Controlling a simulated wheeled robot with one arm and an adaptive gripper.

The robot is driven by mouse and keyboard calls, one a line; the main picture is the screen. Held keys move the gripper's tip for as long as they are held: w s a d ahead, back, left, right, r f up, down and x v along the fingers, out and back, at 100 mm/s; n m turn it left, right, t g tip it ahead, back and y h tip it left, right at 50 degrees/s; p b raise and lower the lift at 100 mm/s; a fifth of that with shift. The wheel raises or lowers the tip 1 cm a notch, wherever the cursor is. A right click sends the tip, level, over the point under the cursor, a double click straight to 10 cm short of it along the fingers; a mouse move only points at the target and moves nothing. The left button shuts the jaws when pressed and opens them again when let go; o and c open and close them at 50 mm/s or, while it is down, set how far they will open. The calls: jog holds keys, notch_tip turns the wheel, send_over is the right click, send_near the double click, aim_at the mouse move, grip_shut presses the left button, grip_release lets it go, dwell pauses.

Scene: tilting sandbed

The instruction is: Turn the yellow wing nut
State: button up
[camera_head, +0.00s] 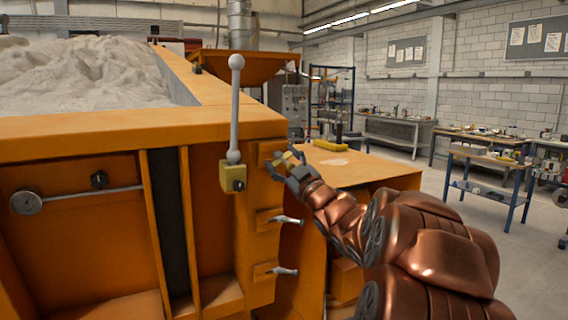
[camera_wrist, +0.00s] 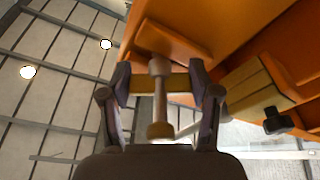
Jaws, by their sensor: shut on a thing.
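The yellow wing nut (camera_wrist: 143,84) shows in the wrist view as a yellow bar lying crosswise, with a pale stud in front of its middle. My gripper (camera_wrist: 159,80) has one finger at each end of the bar and is shut on it. In the head view my gripper (camera_head: 279,166) is at the top bracket on the right side of the orange sandbed frame.
A grey lever (camera_head: 235,110) stands upright from a yellow block (camera_head: 232,178) just left of my gripper. Two grey handles (camera_head: 287,220) (camera_head: 283,271) stick out from brackets below. An orange table (camera_head: 375,172) is behind my arm. Open floor lies to the right.

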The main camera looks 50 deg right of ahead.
jog(key=m+h, duration=0.1)
jog(key=m, duration=0.2)
jog(key=m+h+b, duration=0.1)
jog(key=m, duration=0.2)
jog(key=shift+a, duration=0.1)
jog(key=shift+m+b, duration=0.3)
jog(key=o, duration=1.2)
jog(key=shift+c, duration=0.2)
jog(key=v, duration=1.1)
jog(key=shift+s, duration=0.4)
